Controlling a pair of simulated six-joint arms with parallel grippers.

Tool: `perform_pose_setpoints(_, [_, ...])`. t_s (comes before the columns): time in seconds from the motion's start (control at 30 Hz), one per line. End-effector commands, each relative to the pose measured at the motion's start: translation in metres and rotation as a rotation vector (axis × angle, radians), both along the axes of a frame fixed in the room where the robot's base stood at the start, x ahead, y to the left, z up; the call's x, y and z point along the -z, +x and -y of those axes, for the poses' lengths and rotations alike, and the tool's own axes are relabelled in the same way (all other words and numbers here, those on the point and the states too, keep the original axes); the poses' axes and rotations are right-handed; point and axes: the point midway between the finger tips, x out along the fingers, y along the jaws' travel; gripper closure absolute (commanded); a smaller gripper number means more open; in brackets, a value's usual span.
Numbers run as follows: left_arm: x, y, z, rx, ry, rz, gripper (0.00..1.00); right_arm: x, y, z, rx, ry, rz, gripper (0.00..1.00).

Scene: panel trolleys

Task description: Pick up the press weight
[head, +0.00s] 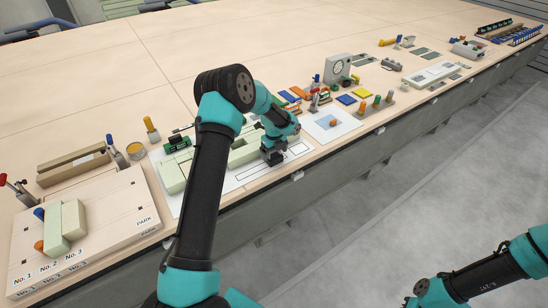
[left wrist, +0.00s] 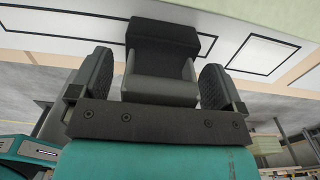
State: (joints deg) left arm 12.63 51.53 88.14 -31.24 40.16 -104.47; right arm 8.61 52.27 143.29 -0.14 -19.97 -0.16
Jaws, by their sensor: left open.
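The press weight (left wrist: 163,42) looks like a dark block with a lighter grey part in the left wrist view. It sits between the two dark finger pads of my left gripper (left wrist: 157,82), with gaps visible on both sides. In the head view my left gripper (head: 272,156) points down over the white sheet with black outlines, beside a pale green block. There the gripper largely hides the weight, and I cannot make it out clearly. My left gripper is open.
Pale green pieces (head: 173,178) lie on the white sheet left of my arm. A wooden board (head: 110,205) with a green block and clamps is at the far left. Colored parts and a gauge (head: 338,68) stand to the right. The table's back is clear.

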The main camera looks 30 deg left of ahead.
Motion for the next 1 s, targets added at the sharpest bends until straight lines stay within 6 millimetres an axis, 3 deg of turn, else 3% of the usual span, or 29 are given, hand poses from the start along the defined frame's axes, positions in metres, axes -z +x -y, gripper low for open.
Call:
perform_pose_setpoints(0.47, [0.0016,0.0003,-0.0001,0.000,0.000,0.001,0.05,0.0000,0.0000,0.0000,0.000,0.000,0.000,1.00])
perform_pose_setpoints(1.0, [0.0015,0.0002,0.0000,0.000,0.000,0.001,0.55,0.0000,0.0000,0.0000,0.000,0.000,0.000,1.00])
